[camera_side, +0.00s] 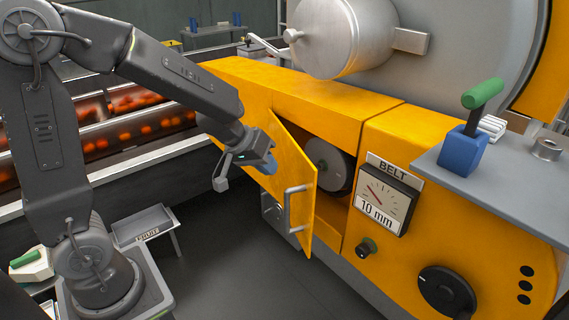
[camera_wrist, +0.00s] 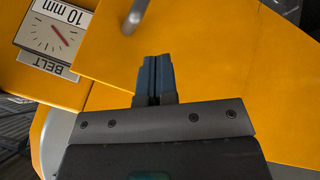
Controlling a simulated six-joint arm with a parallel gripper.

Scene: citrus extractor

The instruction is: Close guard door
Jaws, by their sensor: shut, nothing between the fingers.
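The yellow guard door (camera_side: 293,187) stands partly open in the side view, swung outward from the machine, with a grey bar handle (camera_side: 289,209) on its outer face. Behind it a grey pulley wheel (camera_side: 328,165) shows in the dark opening. My gripper (camera_side: 268,163) is at the door's outer face, near its upper left part, away from the handle. In the wrist view my gripper (camera_wrist: 155,68) has its blue fingers together with nothing between them, over yellow panel. The handle's end (camera_wrist: 135,15) shows at the top there. I cannot tell whether the fingertips touch the door.
A belt gauge (camera_side: 385,199) reading 10 mm is on the yellow body right of the opening. Below it are a small knob (camera_side: 366,247) and a large black dial (camera_side: 446,291). A labelled grey tray (camera_side: 146,225) stands left of the door. Dark floor lies between them.

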